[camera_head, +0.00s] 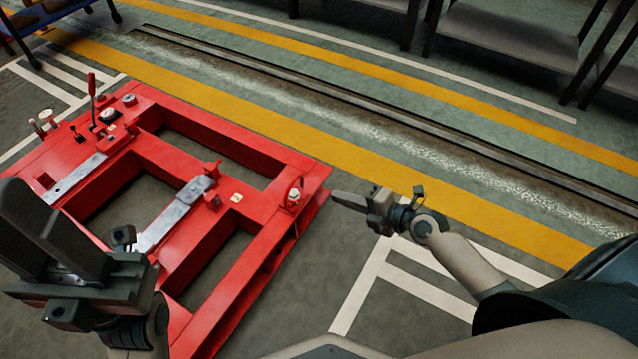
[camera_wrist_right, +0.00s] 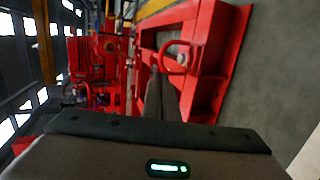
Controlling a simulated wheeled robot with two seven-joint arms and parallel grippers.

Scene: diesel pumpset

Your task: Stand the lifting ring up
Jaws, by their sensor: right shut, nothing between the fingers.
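The lifting ring (camera_head: 295,190) is a small red loop at the near right corner of the red frame (camera_head: 262,245). It also shows in the right wrist view (camera_wrist_right: 178,58), just beyond my fingers; its exact tilt is hard to tell. My right gripper (camera_head: 335,198) is shut and empty, to the right of the ring with its fingertips pointing at it and a gap between them in the head view. In the right wrist view the shut fingers (camera_wrist_right: 160,97) point toward the ring. My left gripper (camera_head: 35,200) is at the lower left, its two dark fingers apart, with nothing seen between them.
The red frame has open bays, grey plates (camera_head: 175,213) and a red lever (camera_head: 92,87) at its far left. A floor rail (camera_head: 380,103) and yellow lines run behind it. Dark benches (camera_head: 505,35) stand at the back right. Floor right of the frame is clear.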

